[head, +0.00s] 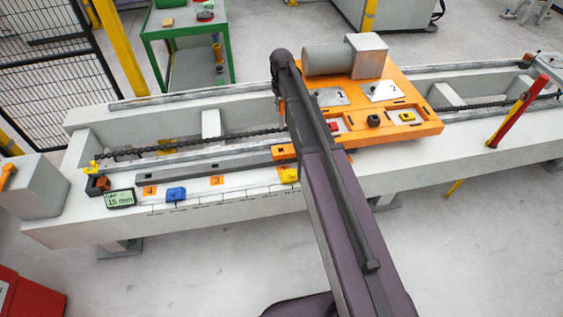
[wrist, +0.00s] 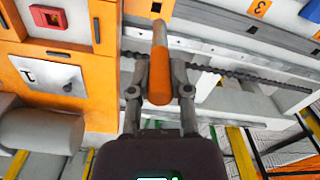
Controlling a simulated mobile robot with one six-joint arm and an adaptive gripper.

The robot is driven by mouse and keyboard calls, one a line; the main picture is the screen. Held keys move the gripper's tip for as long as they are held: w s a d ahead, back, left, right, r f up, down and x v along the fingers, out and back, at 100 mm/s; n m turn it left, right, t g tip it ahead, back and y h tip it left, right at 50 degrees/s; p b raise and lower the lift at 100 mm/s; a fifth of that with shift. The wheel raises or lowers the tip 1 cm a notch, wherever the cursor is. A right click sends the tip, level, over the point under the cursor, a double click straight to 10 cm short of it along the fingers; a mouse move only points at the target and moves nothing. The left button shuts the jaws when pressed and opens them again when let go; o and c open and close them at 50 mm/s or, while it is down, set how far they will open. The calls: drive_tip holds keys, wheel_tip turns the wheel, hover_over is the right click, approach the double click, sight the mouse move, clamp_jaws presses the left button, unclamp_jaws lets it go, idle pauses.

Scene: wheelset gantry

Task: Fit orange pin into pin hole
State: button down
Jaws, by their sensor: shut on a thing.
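My gripper (wrist: 158,85) is shut on the orange pin (wrist: 159,78) in the wrist view. The pin has an orange body and a grey metal end that points toward the top of the picture. A small dark round hole (wrist: 156,6) shows in an orange block (wrist: 140,8) beyond the pin's metal end. The pin is apart from this hole. In the head view my arm hides most of the gripper; the orange block (head: 284,152) sticks out left of the orange carriage (head: 428,126).
The carriage carries a grey motor (head: 330,58), plates marked 1 and 2, and several coloured knobs. A chain (head: 200,141) and rails run along the white gantry bed. A blue block (head: 176,194) and a display (head: 120,199) sit at the front left. A red and yellow lever (head: 518,110) stands at right.

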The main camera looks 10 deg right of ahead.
sight(281, 126)
drive_tip(key=shift+m, duration=0.8)
drive_tip(key=w+f+b, duration=0.1)
drive_tip(key=f+b, duration=0.7)
drive_tip(key=w+f+b, duration=0.1)
drive_tip(key=f+b, duration=0.3)
drive_tip(key=f, duration=0.1)
drive_tip(key=shift+w+d, duration=0.1)
drive_tip(key=shift+w, duration=0.25)
drive_tip(key=shift+f+b, duration=0.1)
drive_tip(key=shift+b, duration=0.2)
wheel_tip(281, 126, down, 6)
drive_tip(key=b, duration=0.6)
drive_tip(key=shift+f, duration=0.15)
drive_tip(key=shift+f+b, duration=1.8)
drive_tip(key=shift+b, duration=0.1)
drive_tip(key=shift+f, duration=0.15)
drive_tip(key=c, duration=0.6)
unclamp_jaws()
drive_tip(key=shift+o, duration=0.2)
drive_tip(key=shift+r, duration=0.25)
